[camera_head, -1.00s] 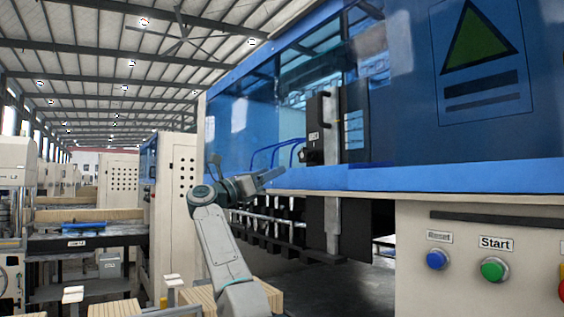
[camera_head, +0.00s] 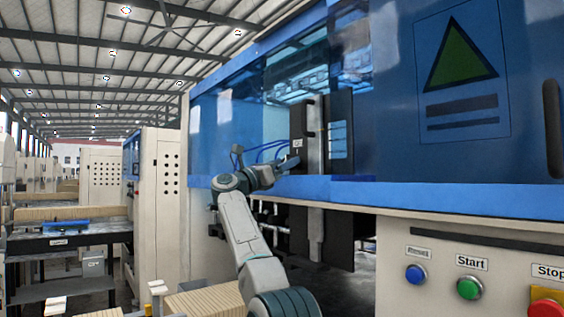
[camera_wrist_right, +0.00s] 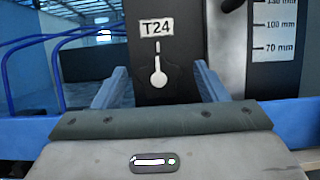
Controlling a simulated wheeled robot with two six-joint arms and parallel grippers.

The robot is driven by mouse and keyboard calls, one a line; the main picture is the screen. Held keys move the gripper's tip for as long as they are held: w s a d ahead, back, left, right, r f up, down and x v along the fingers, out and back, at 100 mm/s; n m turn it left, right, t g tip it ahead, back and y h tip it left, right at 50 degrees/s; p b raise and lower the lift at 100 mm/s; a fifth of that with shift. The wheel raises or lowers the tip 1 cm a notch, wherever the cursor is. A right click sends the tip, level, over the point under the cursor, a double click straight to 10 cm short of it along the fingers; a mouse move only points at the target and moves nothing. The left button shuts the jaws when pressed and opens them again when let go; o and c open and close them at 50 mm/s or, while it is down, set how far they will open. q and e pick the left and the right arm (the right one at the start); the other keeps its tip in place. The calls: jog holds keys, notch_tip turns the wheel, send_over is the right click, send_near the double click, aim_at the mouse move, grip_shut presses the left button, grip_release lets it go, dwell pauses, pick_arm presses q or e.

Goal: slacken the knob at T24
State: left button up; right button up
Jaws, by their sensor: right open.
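The T24 label (camera_wrist_right: 157,27) is a white plate on a dark upright panel in the right wrist view. Below it is the dark knob (camera_wrist_right: 158,80), with a white pointer standing upright in line with a short white tick above. My right gripper (camera_wrist_right: 160,78) is open, with one finger on either side of the knob and a visible gap on both sides in the picture. I cannot tell how deep the fingers reach. In the head view my right gripper (camera_head: 291,163) is at the panel just below the small label, and the knob is hidden there. My left gripper is not in view.
A scale plate (camera_wrist_right: 273,40) with mm marks is right of the panel. Blue hoses (camera_wrist_right: 60,60) curve at its left. The blue machine guard (camera_head: 230,125) surrounds the opening. Reset, Start and Stop buttons (camera_head: 469,287) are on the beige front at lower right.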

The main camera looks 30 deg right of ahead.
jog(key=shift+c, duration=0.2)
jog(key=c, duration=1)
jog(key=shift+o, duration=0.2)
jog(key=shift+f+n, duration=0.1)
jog(key=shift+n, duration=0.2)
jog(key=n+t+y+b, duration=0.1)
jog(key=n+t+b, duration=0.1)
jog(key=n, duration=0.2)
jog(key=n+t+b, duration=0.2)
jog(key=n+t, duration=0.1)
jog(key=n, duration=0.2)
jog(key=shift+s+r+y, duration=0.1)
jog(key=shift+r+y, duration=0.1)
jog(key=shift+y, duration=0.2)
jog(key=shift+r+n, duration=0.1)
jog(key=shift+n, duration=0.3)
